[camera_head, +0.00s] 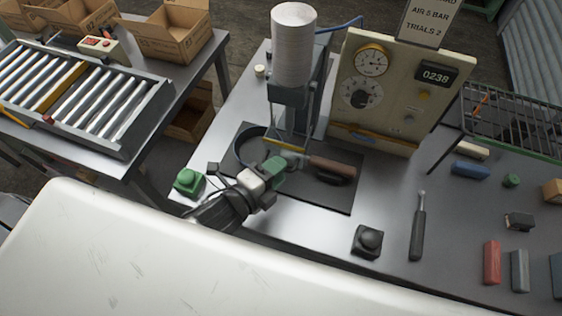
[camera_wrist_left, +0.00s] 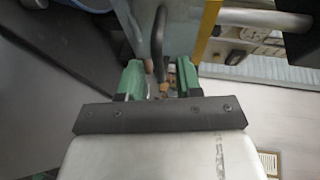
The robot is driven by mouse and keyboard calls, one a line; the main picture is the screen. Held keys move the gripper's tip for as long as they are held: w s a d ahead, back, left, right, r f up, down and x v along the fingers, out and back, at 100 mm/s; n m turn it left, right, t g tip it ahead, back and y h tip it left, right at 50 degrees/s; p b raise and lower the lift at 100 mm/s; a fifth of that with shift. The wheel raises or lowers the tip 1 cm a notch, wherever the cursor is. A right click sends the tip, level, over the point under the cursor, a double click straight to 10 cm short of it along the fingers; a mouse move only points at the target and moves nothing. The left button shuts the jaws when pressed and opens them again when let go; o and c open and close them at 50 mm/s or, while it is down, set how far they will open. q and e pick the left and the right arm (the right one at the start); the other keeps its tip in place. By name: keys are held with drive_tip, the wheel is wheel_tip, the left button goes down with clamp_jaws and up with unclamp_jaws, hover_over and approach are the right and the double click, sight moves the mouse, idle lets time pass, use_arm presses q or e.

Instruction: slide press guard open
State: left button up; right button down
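The press (camera_head: 294,50) has a pale ribbed cylinder on a grey body and stands at the back of the bench. A yellow strip (camera_head: 287,145) at its lower front seems to be the guard's edge; the guard's outline is unclear. A yellow edge (camera_wrist_left: 208,30) also shows in the left wrist view. A dark pan (camera_head: 240,150) with a brown handle (camera_head: 332,166) lies beneath the press on a black mat. My left gripper (camera_head: 279,170) is at the pan's near side, just below the strip. Its green fingers (camera_wrist_left: 160,82) are apart, with a dark curved bar beyond them. My right gripper is not visible.
A gauge panel (camera_head: 390,92) stands right of the press. A black knob box (camera_head: 368,242) and a dark-handled tool (camera_head: 418,230) lie in front. A roller conveyor (camera_head: 90,95) is at left.

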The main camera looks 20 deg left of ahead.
use_arm(q)
drive_tip(key=shift+x, duration=0.8)
clamp_jaws()
